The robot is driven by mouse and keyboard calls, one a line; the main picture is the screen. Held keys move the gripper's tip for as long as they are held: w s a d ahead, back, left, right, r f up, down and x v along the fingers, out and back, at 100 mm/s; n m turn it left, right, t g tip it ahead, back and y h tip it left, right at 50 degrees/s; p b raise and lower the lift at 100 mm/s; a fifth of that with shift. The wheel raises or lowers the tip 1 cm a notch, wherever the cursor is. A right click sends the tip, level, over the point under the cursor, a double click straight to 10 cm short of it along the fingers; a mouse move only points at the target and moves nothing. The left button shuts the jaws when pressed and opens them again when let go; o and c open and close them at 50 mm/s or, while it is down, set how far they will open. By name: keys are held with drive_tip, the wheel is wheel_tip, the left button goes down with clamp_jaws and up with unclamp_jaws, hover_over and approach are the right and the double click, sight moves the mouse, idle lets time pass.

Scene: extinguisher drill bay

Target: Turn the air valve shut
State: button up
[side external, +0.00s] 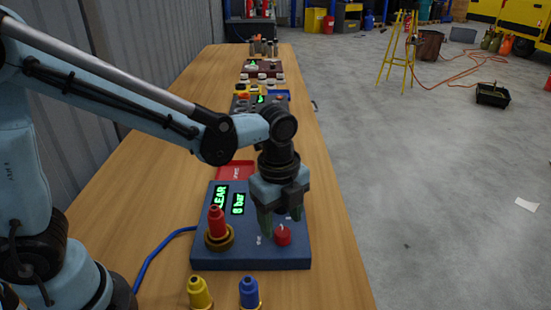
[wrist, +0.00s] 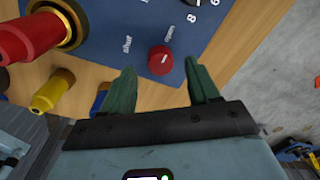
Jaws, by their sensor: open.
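The air valve appears to be the red round knob (side external: 283,237) on the blue panel (side external: 245,258), near its front right. In the wrist view the knob (wrist: 160,61) sits ahead of and between my fingers, with a short white mark on top. "Shut" is printed to its left and "open" to its upper right; the mark seems to point toward "open". My gripper (side external: 281,224) is open over the panel, pointing down close to the knob; its fingertips (wrist: 160,70) flank the knob with gaps. Whether they reach down to the knob's height is hard to tell.
A red fitting (side external: 217,226) in a brass ring stands left of the knob. Green displays (side external: 238,203) read "CLEAR" and what looks like "6 bar". Yellow (side external: 199,293) and blue (side external: 250,292) fittings stand in front. A blue hose (side external: 158,254) leaves the panel's left side.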

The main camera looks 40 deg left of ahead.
sight(282, 236)
drive_tip(key=shift+f, duration=1.4)
drive_tip(key=shift+c, duration=0.3)
drive_tip(key=c, duration=1)
